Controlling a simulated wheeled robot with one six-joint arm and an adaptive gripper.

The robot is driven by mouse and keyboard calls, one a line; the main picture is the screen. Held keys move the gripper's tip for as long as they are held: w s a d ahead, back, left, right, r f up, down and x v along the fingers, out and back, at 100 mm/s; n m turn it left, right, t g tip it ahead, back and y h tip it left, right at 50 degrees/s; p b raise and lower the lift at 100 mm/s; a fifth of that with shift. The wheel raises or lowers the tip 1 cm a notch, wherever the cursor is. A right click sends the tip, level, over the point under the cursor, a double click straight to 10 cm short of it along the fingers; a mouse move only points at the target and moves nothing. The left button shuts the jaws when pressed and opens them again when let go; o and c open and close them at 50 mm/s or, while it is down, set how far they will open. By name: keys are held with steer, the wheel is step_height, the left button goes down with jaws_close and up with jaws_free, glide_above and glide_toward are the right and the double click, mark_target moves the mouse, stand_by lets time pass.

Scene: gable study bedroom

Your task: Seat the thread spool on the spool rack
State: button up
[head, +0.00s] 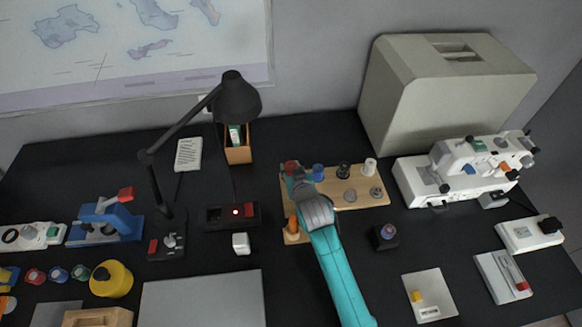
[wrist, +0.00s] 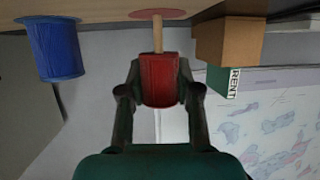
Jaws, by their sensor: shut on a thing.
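My gripper (wrist: 160,82) is shut on a red thread spool (wrist: 160,78), with one finger on each side of it. In the wrist view, which looks upside down, a wooden peg (wrist: 157,35) rises from a red disc (wrist: 158,14) on the spool rack and meets the spool's lower end. The spool is clear of the disc; how far the peg enters it is hidden. In the head view the red spool (head: 291,167) is at the back left of the wooden spool rack (head: 362,184), partly covered by my gripper (head: 297,178).
A blue spool (head: 318,172) stands close beside, also seen in the wrist view (wrist: 52,48). Black (head: 343,170) and white (head: 370,166) spools stand farther right. A lamp (head: 236,97) and wooden box (head: 238,152) are at the back left; a sewing machine (head: 470,168) is at right.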

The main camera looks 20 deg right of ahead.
steer(key=shift+f, duration=0.3)
steer(key=o, duration=1.1)
step_height(320, 180, up, 10)
steer(key=shift+r, duration=0.1)
steer(key=shift+s, duration=0.1)
